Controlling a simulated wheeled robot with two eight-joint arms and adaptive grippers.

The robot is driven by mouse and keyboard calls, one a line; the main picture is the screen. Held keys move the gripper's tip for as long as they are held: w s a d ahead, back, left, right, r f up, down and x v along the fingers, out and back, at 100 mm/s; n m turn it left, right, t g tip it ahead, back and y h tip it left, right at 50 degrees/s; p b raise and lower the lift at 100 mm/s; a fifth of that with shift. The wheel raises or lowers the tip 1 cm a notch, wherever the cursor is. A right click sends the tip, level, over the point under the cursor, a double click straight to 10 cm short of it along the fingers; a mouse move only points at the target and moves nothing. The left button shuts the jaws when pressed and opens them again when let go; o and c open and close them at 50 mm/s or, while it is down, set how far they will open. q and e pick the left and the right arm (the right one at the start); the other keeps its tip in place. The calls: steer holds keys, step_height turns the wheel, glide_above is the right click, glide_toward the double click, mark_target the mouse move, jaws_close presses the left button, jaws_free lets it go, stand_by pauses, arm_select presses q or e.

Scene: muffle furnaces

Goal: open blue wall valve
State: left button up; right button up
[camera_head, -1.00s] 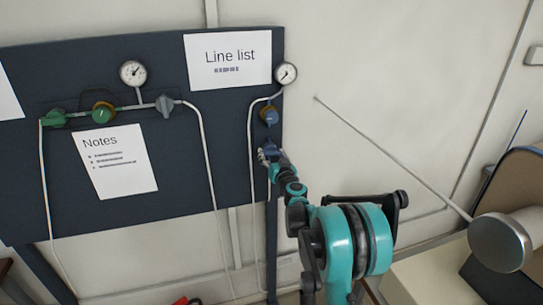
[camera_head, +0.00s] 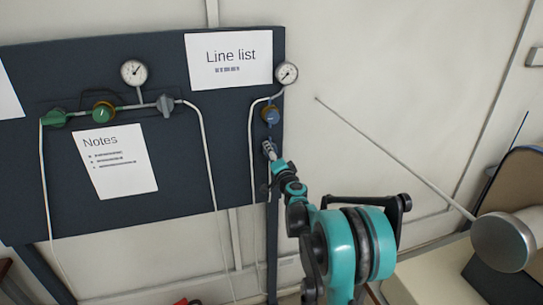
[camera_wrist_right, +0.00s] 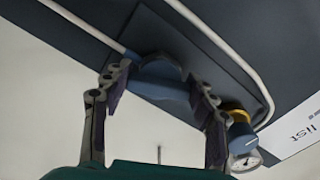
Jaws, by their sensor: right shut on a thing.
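The blue wall valve (camera_wrist_right: 160,82) shows in the right wrist view as a rounded blue handle on the dark panel. My right gripper (camera_wrist_right: 158,90) has one finger on each side of it and is shut on it. In the head view my right gripper (camera_head: 269,152) is at the panel's right edge, below a blue knob with a yellow ring, and largely hides the valve. My left gripper is not in view.
The blue regulator knob (camera_head: 271,115) and a round gauge (camera_head: 287,73) sit just above my right gripper. Thin pipes run beside it. Green valve (camera_head: 54,118), green knob (camera_head: 103,113) and grey valve (camera_head: 165,104) are further left.

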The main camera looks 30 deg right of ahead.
steer(key=m, duration=0.4)
steer(key=shift+r+m, duration=0.1)
steer(key=shift+m, duration=0.2)
stand_by(0.5)
steer(key=o, duration=1.2)
steer(key=shift+c, duration=0.2)
steer(key=v, duration=1.2)
